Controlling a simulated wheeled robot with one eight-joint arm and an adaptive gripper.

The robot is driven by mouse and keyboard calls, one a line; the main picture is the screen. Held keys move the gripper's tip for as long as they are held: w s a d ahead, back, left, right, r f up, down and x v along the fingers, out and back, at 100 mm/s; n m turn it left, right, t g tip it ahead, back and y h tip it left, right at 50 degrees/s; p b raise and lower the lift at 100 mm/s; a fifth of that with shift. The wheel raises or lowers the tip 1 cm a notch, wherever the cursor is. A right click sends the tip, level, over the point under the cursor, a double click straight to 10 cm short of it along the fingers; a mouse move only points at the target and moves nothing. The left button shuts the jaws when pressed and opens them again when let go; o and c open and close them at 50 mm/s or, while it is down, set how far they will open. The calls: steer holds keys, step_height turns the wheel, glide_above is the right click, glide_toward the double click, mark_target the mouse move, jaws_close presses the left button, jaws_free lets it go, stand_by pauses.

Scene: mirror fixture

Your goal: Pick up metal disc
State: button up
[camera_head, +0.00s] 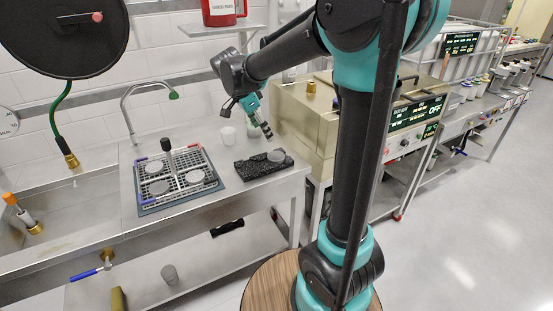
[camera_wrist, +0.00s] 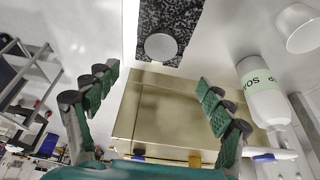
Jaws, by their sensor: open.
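A round grey metal disc (camera_head: 276,156) lies flat on a black speckled slab (camera_head: 252,171) on the steel counter. In the wrist view the disc (camera_wrist: 160,47) lies on the slab (camera_wrist: 165,15), beyond my fingertips. My gripper (camera_head: 266,132) is above the counter, a little behind and above the disc, and does not touch it. In the wrist view my gripper (camera_wrist: 158,76) has its two green-padded fingers wide apart with nothing between them. Other round grey discs (camera_head: 195,176) sit in a rack (camera_head: 150,208) left of the slab.
A brass-coloured box (camera_head: 290,115) stands right of the slab. A white bottle (camera_wrist: 262,92) and a white cup (camera_wrist: 299,28) are right of my gripper in the wrist view. A faucet (camera_head: 135,95) rises behind the rack.

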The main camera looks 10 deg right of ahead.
mark_target(275, 156)
steer(key=x, duration=1.2)
steer(key=shift+a+f, duration=0.15)
steer(key=shift+a, duration=0.05)
steer(key=c, duration=1.3)
